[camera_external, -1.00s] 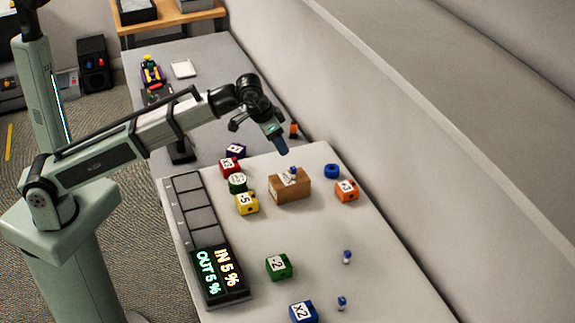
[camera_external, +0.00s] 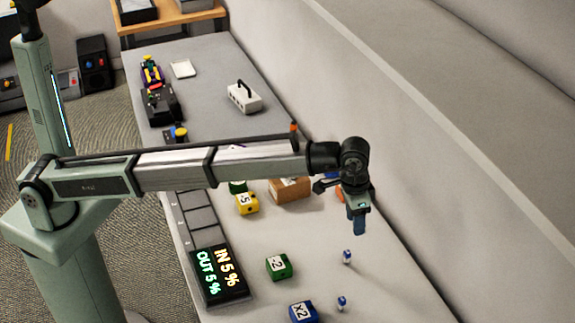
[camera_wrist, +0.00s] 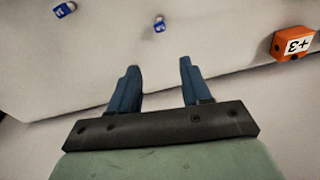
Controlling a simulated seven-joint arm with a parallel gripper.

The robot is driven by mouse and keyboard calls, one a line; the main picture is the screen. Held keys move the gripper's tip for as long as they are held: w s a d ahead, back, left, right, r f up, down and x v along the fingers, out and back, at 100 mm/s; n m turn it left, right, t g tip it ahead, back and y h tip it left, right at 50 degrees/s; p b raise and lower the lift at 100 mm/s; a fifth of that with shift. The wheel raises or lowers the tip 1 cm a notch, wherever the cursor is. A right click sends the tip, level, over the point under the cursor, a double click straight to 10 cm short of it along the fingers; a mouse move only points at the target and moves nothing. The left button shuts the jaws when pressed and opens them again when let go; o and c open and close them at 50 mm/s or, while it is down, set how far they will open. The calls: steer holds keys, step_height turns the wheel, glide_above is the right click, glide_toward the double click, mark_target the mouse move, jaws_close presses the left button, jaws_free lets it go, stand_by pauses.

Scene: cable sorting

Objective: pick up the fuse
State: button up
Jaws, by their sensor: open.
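Two small blue-and-white pieces that look like fuses lie on the light table. One fuse (camera_external: 347,257) is nearer my gripper, and the other fuse (camera_external: 341,303) is nearer the front. In the wrist view, one fuse (camera_wrist: 159,25) is ahead of the gap between my fingers and the other fuse (camera_wrist: 64,10) is at the upper left. My gripper (camera_external: 359,228) is open and empty, above the table's right side, apart from both fuses. It also shows in the wrist view (camera_wrist: 160,76).
A green block (camera_external: 279,267), a blue x2 block (camera_external: 303,312), a yellow block (camera_external: 247,203) and a brown box (camera_external: 290,190) stand on the table. A display panel (camera_external: 220,275) is left. The wall runs along the right.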

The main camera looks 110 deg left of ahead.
mark_target(349, 252)
steer(key=f, duration=0.2)
steer(key=f+n, duration=0.1)
steer(key=f, duration=0.2)
steer(key=f+n, duration=0.1)
steer(key=f, duration=0.1)
steer(key=shift+s+d+f+g, duration=0.25)
steer(key=shift+s+f+g, duration=0.1)
steer(key=shift+g, duration=0.05)
steer(key=shift+a+f, duration=0.2)
steer(key=shift+f, duration=2.7)
steer(key=shift+c, duration=0.4)
jaws_close()
